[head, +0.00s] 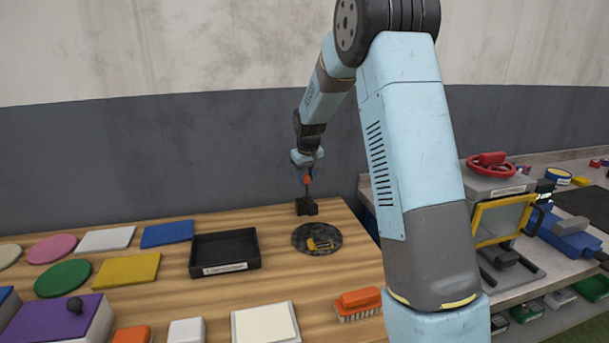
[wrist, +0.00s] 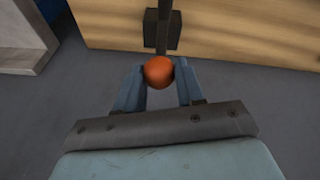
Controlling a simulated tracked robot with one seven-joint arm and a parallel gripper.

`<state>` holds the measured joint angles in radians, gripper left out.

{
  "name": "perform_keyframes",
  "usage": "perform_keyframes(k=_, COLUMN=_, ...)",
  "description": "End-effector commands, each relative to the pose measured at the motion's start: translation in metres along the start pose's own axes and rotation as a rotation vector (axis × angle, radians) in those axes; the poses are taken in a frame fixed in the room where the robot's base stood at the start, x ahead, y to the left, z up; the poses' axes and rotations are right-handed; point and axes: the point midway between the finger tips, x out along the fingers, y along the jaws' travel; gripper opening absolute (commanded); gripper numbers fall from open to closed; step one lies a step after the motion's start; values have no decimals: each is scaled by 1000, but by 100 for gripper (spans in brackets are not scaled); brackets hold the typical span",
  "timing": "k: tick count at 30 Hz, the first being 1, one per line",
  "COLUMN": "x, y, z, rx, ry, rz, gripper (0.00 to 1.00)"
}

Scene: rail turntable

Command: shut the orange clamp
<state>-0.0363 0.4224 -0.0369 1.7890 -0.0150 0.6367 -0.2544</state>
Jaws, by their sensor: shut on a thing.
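The orange clamp (head: 307,206) stands at the back right of the wooden table; its dark base and upright lever show. Its orange knob (wrist: 159,71) sits between the fingers of my gripper (wrist: 159,85) in the wrist view. My gripper (head: 307,174) is shut on the knob, above the base. In the wrist view the dark lever (wrist: 163,30) runs from the knob to the dark block on the wood. The knob is partly covered by my gripper in the head view.
A round dark plate (head: 298,232) with a yellow piece lies in front of the clamp. A black tray (head: 225,266) is to its left. An orange brush (head: 358,303) lies nearer. A bench with a red handwheel (head: 490,165) stands at right.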

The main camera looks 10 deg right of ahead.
Motion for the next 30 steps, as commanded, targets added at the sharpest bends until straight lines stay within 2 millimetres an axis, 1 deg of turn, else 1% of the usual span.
perform_keyframes(k=3, x=1, y=-4, z=11, rx=0, ry=-10, rz=-3, gripper=0)
perform_keyframes(k=12, x=4, y=-8, z=30, rx=0, ry=-12, rz=-3, gripper=0)
perform_keyframes(k=18, x=6, y=-10, z=36, rx=-1, ry=-12, rz=-3, gripper=0)
perform_keyframes(k=30, x=8, y=-12, z=40, rx=-1, ry=-16, rz=-5, gripper=0)
